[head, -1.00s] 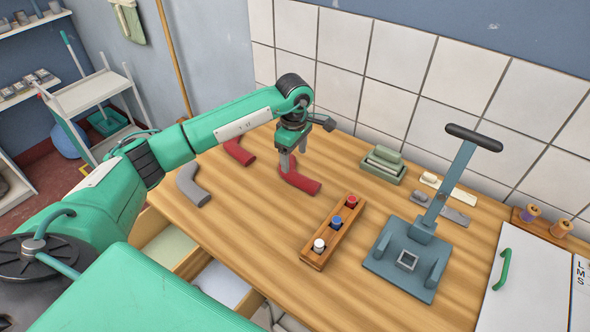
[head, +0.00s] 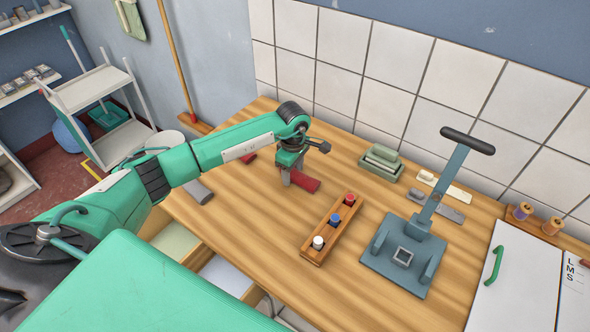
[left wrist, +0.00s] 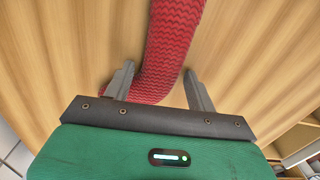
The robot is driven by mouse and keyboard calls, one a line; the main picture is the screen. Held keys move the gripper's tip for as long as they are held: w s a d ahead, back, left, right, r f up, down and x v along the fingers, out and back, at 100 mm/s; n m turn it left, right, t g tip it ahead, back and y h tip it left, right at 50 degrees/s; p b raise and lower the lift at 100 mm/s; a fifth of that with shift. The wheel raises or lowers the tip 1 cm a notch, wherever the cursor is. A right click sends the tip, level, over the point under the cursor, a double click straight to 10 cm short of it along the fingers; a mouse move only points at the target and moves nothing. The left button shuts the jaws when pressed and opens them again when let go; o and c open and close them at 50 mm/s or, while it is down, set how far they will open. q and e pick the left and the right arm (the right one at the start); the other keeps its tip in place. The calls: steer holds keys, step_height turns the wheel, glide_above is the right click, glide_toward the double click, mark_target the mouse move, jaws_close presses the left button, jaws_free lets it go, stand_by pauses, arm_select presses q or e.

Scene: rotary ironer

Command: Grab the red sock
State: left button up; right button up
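A knitted red sock (head: 307,184) lies on the wooden table, partly hidden by my left gripper (head: 289,180). In the left wrist view the red sock (left wrist: 172,45) runs between the two fingers of the left gripper (left wrist: 159,72). The fingers are apart, one on each side of the sock, with a gap at least on the right. The gripper points down at table level or just above it; I cannot tell if it touches the table. Another red piece (head: 250,157) shows behind my left arm, mostly hidden. My right gripper is not in view.
A grey sock (head: 200,194) lies partly under my left arm. A wooden rack with colored spools (head: 318,254) stands to the right of the sock. The front middle of the table is clear.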

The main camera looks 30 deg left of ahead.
arm_select(q)
steer(key=c, duration=0.7)
steer(key=shift+r, duration=0.1)
